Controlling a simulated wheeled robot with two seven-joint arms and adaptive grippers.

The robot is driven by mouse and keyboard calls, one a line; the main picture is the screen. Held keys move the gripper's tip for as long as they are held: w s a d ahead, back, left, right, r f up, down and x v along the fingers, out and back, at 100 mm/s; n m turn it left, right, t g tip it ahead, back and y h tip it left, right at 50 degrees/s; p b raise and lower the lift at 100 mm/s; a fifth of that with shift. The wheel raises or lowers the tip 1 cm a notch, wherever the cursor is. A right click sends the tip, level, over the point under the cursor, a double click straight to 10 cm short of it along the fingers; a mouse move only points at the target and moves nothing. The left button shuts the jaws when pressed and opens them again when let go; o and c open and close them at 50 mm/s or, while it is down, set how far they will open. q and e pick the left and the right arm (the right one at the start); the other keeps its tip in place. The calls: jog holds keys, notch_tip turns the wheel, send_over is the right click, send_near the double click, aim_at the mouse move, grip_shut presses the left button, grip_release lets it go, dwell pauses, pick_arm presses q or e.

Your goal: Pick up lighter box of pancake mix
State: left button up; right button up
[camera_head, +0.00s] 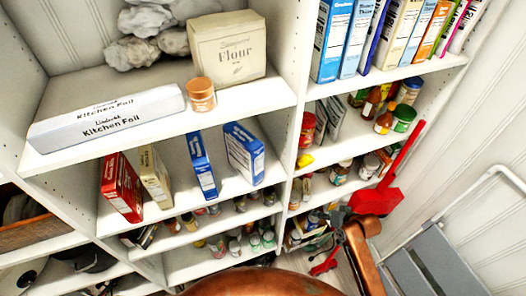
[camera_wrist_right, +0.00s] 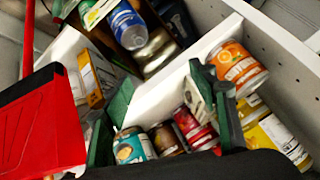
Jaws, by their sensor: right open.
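Several upright boxes stand on the middle shelf in the head view: a red box (camera_head: 122,187), a cream box (camera_head: 155,177), a narrow blue box (camera_head: 202,165) and a wider blue box (camera_head: 244,153). Their labels are too small to read, so I cannot tell which is pancake mix; the cream one is the lightest in colour. My right gripper (camera_wrist_right: 163,78) is open in the right wrist view, its green-edged fingers apart in front of cans and jars. In the head view it is low at the right, away from the boxes. My left gripper is not in view.
A kitchen foil box (camera_head: 108,120), a small jar (camera_head: 200,95) and a flour bag (camera_head: 227,50) occupy the shelf above. A red dustpan (camera_head: 376,200) and a grey step ladder (camera_head: 435,262) stand at the right. An orange can (camera_wrist_right: 237,68) is close to my right gripper.

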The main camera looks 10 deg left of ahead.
jog(key=s+a+r+n, duration=0.1)
jog(key=a+r, duration=0.3)
jog(key=r, duration=0.4)
jog(key=s+a+r+n+g+y, duration=0.1)
jog(key=a+r, duration=0.3)
jog(key=r, duration=0.4)
jog(key=s+a+r+n+y, duration=0.1)
jog(key=s+a+r+n, duration=0.2)
jog(key=r, duration=0.5)
jog(key=shift+s+a+g+p, duration=0.25)
jog(key=shift+a+g+p, duration=0.1)
jog(key=shift+a, duration=0.3)
jog(key=n+g+h, duration=0.2)
jog(key=n+h, duration=0.2)
send_near(259, 171)
jog(key=p+x, duration=0.1)
jog(key=x, duration=0.3)
jog(key=shift+w+f, duration=0.1)
jog(key=shift+f, duration=0.2)
jog(key=w+a, duration=0.2)
jog(key=a+f, duration=0.1)
jog(key=a, duration=0.1)
jog(key=shift+w+a+p, duration=0.1)
jog(key=shift+w+p, duration=0.25)
jog(key=shift+w, duration=0.05)
jog(key=shift+f, duration=0.1)
jog(key=shift+c, duration=0.6)
